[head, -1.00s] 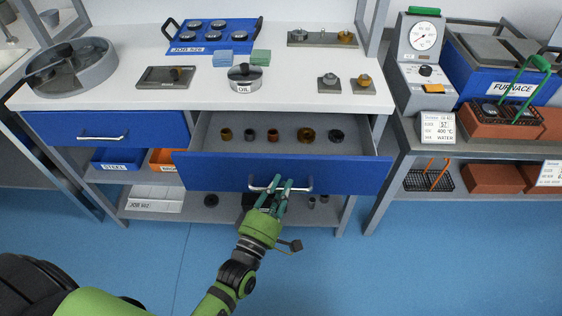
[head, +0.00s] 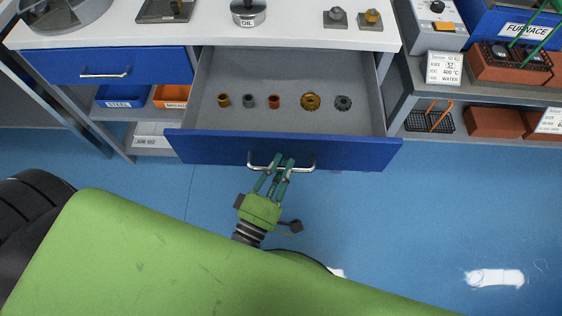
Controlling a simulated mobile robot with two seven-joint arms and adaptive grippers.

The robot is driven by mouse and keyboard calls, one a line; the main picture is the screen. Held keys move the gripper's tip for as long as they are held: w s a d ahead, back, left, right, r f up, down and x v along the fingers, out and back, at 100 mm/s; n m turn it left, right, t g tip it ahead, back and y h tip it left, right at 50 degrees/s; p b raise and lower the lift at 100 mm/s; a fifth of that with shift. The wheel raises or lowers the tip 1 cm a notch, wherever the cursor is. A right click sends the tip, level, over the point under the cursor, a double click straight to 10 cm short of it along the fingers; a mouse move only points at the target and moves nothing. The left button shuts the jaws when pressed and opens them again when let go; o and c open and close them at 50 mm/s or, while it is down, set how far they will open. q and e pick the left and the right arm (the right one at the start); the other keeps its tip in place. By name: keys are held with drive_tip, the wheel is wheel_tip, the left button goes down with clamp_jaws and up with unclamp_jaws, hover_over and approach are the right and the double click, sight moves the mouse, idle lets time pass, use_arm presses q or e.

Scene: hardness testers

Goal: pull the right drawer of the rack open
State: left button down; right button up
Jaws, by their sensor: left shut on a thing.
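The right drawer (head: 210,148) of the rack has a blue front and stands far out from under the white top. Its grey inside shows, with a row of several small parts, among them a brass gear (head: 311,101) and a dark gear (head: 343,102). My left gripper (head: 277,172) is shut on the drawer's silver bar handle (head: 302,167), near its middle. The handle's ends show on both sides of the fingers. My right gripper is not in view.
The left drawer (head: 140,67) is shut. Blue (head: 122,97) and orange (head: 171,97) bins sit on the shelf below it. The blue floor in front is clear apart from my own arm.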

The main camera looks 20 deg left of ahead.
use_arm(q)
drive_tip(key=c, duration=1.1)
unclamp_jaws()
drive_tip(key=shift+s, duration=0.15)
drive_tip(key=v, duration=1.1)
drive_tip(key=shift+s, duration=0.35)
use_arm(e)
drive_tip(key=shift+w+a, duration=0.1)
use_arm(q)
drive_tip(key=shift+w+f, duration=0.1)
drive_tip(key=shift+f, duration=0.1)
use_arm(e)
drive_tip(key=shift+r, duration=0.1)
